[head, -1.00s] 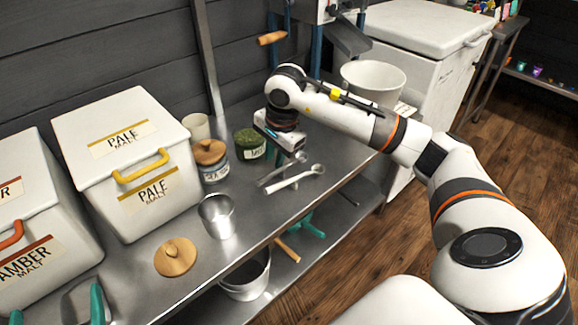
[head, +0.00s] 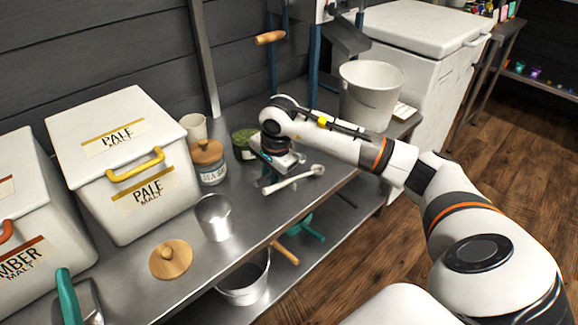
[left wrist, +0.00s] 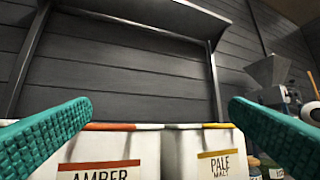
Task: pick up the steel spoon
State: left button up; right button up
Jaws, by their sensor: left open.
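My right gripper (head: 270,178) is low over the steel bench (head: 240,245), pointing down at the spot where a grey steel spoon lay; the hand now covers that spoon, so I cannot tell whether the jaws touch it. A pale, whitish spoon (head: 293,181) lies on the bench just in front of the right gripper, its bowl to the right. The right jaws are too small and hidden to judge. My left gripper shows a teal finger (head: 67,296) at the lower left; in the left wrist view its two teal fingers (left wrist: 140,140) are wide apart with nothing between them.
A green jar (head: 243,145) and a lidded sea salt jar (head: 208,162) stand close left of the right gripper. A steel cup (head: 214,218), wooden lid (head: 171,260) and pale malt bin (head: 125,165) are further left. A white bucket (head: 368,95) stands behind the right arm.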

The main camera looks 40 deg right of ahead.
grip_shut()
jog(key=shift+r, duration=0.1)
jog(key=shift+r, duration=0.55)
notch_tip(320, 180, up, 8)
jog(key=p, duration=0.3)
jog(key=shift+r, duration=0.1)
pick_arm(q)
jog(key=shift+w+a+f+g+y, duration=0.25)
jog(key=shift+f+g+y, duration=0.2)
jog(key=shift+f+g, duration=1.1)
jog(key=shift+w+a+f+g+y, duration=0.15)
jog(key=shift+f+g+y, duration=0.25)
jog(key=shift+f+g, duration=1.1)
jog(key=shift+w+a+f+g+y, duration=0.15)
jog(key=shift+a+f+g+y, duration=0.5)
jog(key=shift+f, duration=1.55)
pick_arm(e)
jog(key=shift+r, duration=0.25)
pick_arm(q)
jog(key=shift+d, duration=0.35)
